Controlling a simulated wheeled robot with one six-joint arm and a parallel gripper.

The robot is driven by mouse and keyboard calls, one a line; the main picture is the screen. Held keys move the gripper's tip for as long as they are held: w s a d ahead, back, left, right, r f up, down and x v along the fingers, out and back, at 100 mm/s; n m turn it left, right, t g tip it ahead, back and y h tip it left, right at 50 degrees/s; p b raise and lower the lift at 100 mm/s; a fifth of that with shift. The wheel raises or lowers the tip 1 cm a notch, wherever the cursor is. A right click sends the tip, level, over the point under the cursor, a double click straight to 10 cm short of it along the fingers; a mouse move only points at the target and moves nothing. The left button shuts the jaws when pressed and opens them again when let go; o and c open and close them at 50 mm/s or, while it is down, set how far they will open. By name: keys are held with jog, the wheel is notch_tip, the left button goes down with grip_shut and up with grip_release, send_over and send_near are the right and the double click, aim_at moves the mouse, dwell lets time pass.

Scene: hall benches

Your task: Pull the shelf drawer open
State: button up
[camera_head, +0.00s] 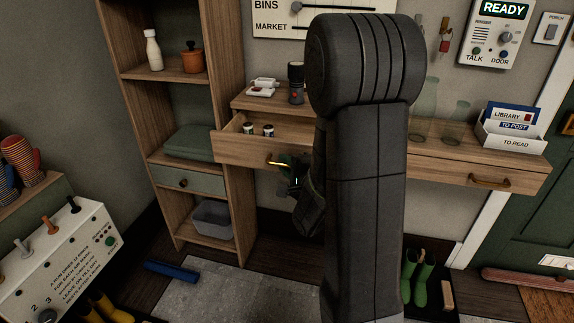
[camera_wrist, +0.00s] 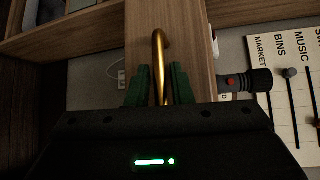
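The shelf drawer (camera_head: 189,181) is a grey-green front with a small dark knob (camera_head: 183,182), low in the wooden shelf unit at left; it looks shut. My gripper (camera_head: 288,168) is to its right, at the wooden wall-table drawer (camera_head: 240,148), which stands pulled out with small jars in it. In the wrist view my gripper's green fingers (camera_wrist: 161,72) stand either side of that drawer's brass handle (camera_wrist: 158,50), with narrow gaps beside it, so they look open around it. My dark arm hides the middle of the wall table.
The shelf unit (camera_head: 236,88) holds a bottle, an orange pot and a grey bin (camera_head: 212,217). A torch (camera_head: 296,83) stands on the wall table. A blue roll (camera_head: 171,271) lies on the floor. A lever console (camera_head: 65,258) is at lower left.

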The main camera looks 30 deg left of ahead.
jog(key=shift+d, duration=0.1)
jog(key=p+v, duration=0.1)
jog(key=v, duration=1.2)
jog(key=shift+s+d, duration=0.2)
jog(key=shift+d, duration=0.1)
jog(key=shift+a, duration=0.1)
jog(key=b+x, duration=0.1)
jog(key=x, duration=1.2)
jog(key=shift+w+a, duration=0.3)
